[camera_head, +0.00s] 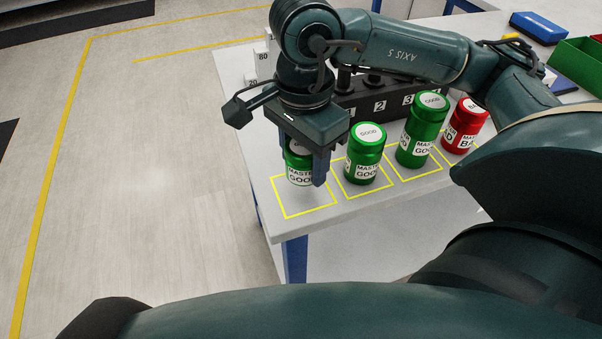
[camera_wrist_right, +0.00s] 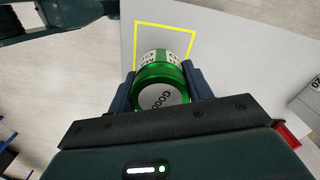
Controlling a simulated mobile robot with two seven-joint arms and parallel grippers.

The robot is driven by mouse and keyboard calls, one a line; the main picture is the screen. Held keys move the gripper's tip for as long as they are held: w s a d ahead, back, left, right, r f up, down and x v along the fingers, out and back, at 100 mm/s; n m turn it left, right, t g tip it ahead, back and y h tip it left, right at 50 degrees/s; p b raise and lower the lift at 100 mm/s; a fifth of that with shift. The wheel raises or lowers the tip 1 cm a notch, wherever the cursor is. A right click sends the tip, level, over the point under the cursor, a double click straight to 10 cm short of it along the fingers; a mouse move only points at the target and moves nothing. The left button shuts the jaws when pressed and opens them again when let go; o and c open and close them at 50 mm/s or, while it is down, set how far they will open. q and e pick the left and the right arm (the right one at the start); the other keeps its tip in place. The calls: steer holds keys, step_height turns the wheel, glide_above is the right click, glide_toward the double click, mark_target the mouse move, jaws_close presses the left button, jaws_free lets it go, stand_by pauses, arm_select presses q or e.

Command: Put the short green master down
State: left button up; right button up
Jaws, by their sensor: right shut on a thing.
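The short green master (camera_head: 299,172), with a white label reading MASTER GOOD, is between the fingers of my right gripper (camera_head: 304,168). The gripper comes down from above and hides part of its lid and right side. In the right wrist view the green master (camera_wrist_right: 160,86) sits between the two dark fingers (camera_wrist_right: 161,92), its GOOD lid facing the camera. It is over the leftmost yellow square (camera_head: 286,217), towards its back part in the head view. I cannot tell whether its base touches the table. My left gripper is not in view.
Another short green master (camera_head: 364,160), a taller green one (camera_head: 419,138) and a red one (camera_head: 466,125) stand in a row to the right. A dark numbered rack (camera_head: 368,98) is behind. The table's front edge is close to the squares.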

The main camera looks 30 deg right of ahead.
mark_target(302, 176)
step_height(302, 176, down, 4)
steer(key=shift+w+f+b, duration=0.1)
steer(key=shift+f+b, duration=0.3)
steer(key=shift+b, duration=0.1)
steer(key=o, duration=1.3)
steer(key=shift+r, duration=0.1)
steer(key=shift+c, duration=0.2)
step_height(302, 176, up, 12)
steer(key=shift+r+p, duration=0.2)
steer(key=shift+p, duration=0.6)
